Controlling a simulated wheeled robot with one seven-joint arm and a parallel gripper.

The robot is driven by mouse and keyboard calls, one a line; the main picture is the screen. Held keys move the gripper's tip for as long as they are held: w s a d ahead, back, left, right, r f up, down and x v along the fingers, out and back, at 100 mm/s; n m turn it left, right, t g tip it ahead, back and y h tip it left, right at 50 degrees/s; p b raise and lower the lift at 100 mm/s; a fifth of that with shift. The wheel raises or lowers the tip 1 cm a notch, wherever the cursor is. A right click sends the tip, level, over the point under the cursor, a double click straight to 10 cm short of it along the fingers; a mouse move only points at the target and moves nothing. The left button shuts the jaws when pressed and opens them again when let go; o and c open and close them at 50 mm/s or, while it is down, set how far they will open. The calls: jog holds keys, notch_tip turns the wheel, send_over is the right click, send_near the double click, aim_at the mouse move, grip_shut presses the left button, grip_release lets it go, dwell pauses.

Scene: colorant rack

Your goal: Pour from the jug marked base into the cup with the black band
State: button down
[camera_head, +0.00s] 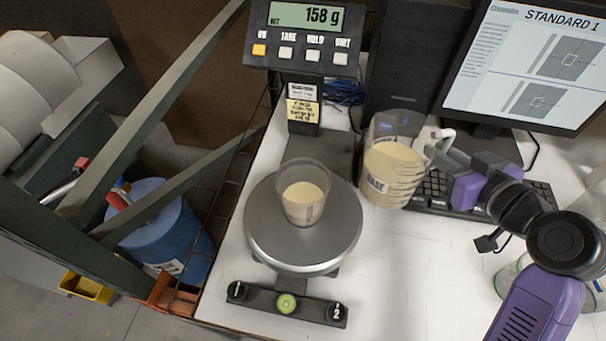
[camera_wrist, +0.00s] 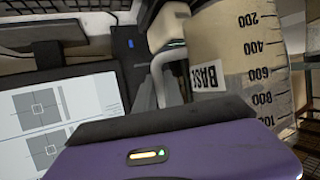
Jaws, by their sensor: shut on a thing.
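The clear jug (camera_head: 392,168) holds cream-coloured liquid and bears the word BASE, which also reads on the jug in the wrist view (camera_wrist: 235,60). My gripper (camera_head: 438,148) is shut on the jug's pale handle and holds the jug right of the scale pan. The jug looks close to upright, with no stream leaving it. A clear cup (camera_head: 304,192) stands upright on the round scale pan, with cream liquid in its lower part. I cannot make out a black band on it. The jug is beside the cup, apart from it.
The scale display (camera_head: 306,16) reads 158 g. The grey pan (camera_head: 265,235) has a front bar (camera_head: 287,303) marked 1 and 2. A keyboard (camera_head: 540,192) and monitor (camera_head: 535,60) stand to the right. White counter (camera_head: 400,275) is clear in front of the jug.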

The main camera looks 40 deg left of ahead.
aim_at(432, 123)
jog(key=shift+s+a+r+n+t, duration=0.15)
jog(key=shift+r+n, duration=0.15)
jog(key=shift+r, duration=0.35)
jog(key=shift+s+a+r+n+t, duration=0.15)
jog(key=shift+r+n, duration=0.15)
jog(key=shift+r, duration=0.3)
jog(key=shift+s+a+r+n+t+h, duration=0.1)
jog(key=shift+s+r+n+t+h, duration=0.15)
jog(key=shift+r, duration=0.25)
jog(key=shift+s+a+r+n+t+h, duration=0.1)
jog(key=shift+s+r+n+t+h, duration=0.05)
jog(key=shift+r+n, duration=0.25)
jog(key=shift+s+a+r+n+t, duration=0.25)
jog(key=shift+s+r+n, duration=0.1)
jog(key=shift+r, duration=0.15)
jog(key=shift+s+a+r+n+t, duration=0.1)
jog(key=shift+s+r+n+t, duration=0.15)
jog(key=shift+s+r+n, duration=0.15)
jog(key=shift+s+a+r+n+t+h, duration=0.2)
jog(key=shift+s+a+r, duration=0.1)
jog(key=shift+r, duration=0.2)
jog(key=shift+s+a+r+n+t+h, duration=0.1)
jog(key=shift+s+a+r+n, duration=0.15)
jog(key=shift+r, duration=0.25)
jog(key=shift+s+r, duration=0.2)
jog(key=shift+r, duration=0.25)
